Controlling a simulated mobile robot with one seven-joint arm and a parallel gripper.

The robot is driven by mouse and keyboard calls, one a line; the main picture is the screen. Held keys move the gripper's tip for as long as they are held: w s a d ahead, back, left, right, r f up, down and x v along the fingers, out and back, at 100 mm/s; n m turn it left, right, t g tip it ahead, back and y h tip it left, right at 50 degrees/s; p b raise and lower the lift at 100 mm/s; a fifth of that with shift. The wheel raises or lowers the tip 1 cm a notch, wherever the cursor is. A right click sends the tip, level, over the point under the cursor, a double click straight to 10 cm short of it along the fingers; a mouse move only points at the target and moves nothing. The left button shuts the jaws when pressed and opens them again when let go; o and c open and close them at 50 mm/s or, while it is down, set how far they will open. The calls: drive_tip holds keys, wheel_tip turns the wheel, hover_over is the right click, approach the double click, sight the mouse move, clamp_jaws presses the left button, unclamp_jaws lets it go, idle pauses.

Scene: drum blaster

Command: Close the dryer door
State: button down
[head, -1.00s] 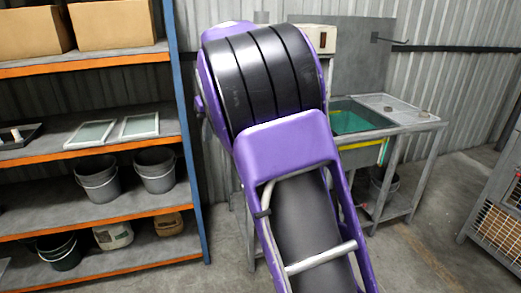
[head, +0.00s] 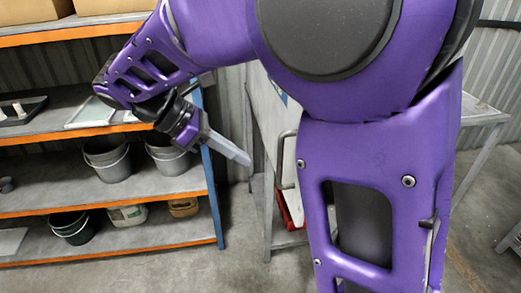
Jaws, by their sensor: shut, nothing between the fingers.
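My gripper (head: 240,157) is in the middle left of the head view, shut and empty, its fingers pointing down and to the right. A pale grey panel (head: 264,112) with a dark bar handle (head: 284,160) shows just right of the fingertips. It seems to be part of the machine, but my purple arm covers most of it, and I cannot tell whether it is the dryer door. The fingertips appear left of the handle, and I see no contact. How far open the door stands is hidden.
An orange-edged shelf unit (head: 100,212) with a blue post stands at the left, holding several buckets (head: 107,158) and boxes. A red object (head: 290,213) shows low behind my arm. A grey metal bench (head: 486,112) is at the right. Bare concrete floor lies in front.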

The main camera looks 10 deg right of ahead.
sight(300, 180)
drive_tip(key=x, duration=0.3)
drive_tip(key=d+r+b+x, duration=0.1)
drive_tip(key=x, duration=0.7)
drive_tip(key=shift+s+d+r+b, duration=0.1)
drive_tip(key=shift+s+d+b, duration=0.05)
drive_tip(key=shift+d+b, duration=0.25)
drive_tip(key=shift+d, duration=0.45)
drive_tip(key=shift+d, duration=0.1)
